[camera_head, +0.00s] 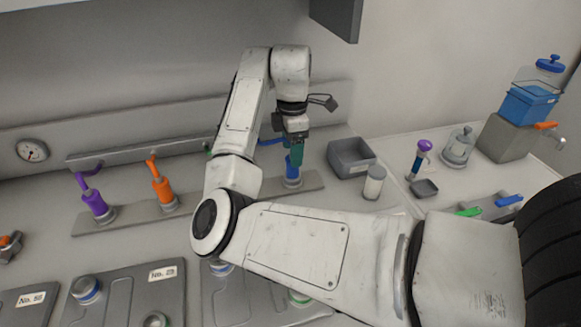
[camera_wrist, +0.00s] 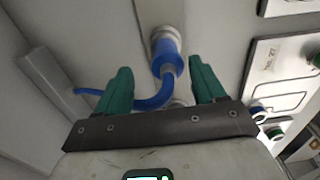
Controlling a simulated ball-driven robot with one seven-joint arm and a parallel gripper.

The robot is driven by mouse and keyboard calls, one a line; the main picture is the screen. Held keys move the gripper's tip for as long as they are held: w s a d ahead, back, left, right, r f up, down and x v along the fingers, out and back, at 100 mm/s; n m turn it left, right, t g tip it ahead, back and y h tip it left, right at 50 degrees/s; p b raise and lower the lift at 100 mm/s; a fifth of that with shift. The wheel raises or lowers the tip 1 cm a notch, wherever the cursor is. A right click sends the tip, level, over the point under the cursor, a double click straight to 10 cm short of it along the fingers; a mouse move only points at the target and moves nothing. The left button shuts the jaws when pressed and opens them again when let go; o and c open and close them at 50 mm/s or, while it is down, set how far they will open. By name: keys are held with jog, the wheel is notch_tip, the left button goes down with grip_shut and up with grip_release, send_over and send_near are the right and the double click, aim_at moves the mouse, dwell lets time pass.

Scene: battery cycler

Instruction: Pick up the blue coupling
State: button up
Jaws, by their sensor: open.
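The blue coupling (camera_head: 292,172) stands on a rail along the wall, to the right of the purple and orange ones. A blue hose (camera_head: 268,142) curves off it to the left. My gripper (camera_head: 297,158), with green fingers, is at the coupling's upper part in the head view and partly covers it. In the wrist view the coupling (camera_wrist: 167,60) shows between the two parted fingertips of my gripper (camera_wrist: 160,66), nearer the right finger. Gaps show on both sides, and I cannot tell how deep the coupling sits between the fingers.
The purple coupling (camera_head: 95,203) and the orange coupling (camera_head: 163,191) stand on the same rail (camera_head: 130,217). A grey bin (camera_head: 352,156) and a small jar (camera_head: 374,184) are right of my gripper. Numbered plates (camera_head: 118,287) lie in front. My forearm hides part of the bench.

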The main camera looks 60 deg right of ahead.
jog(key=shift+s+a+f, duration=0.15)
jog(key=shift+a+f, duration=0.05)
jog(key=shift+f, duration=1.15)
jog(key=shift+s+a+f, duration=0.1)
jog(key=shift+a+f, duration=0.05)
jog(key=shift+f, duration=1.2)
jog(key=shift+c, duration=0.2)
jog(key=c, duration=1.2)
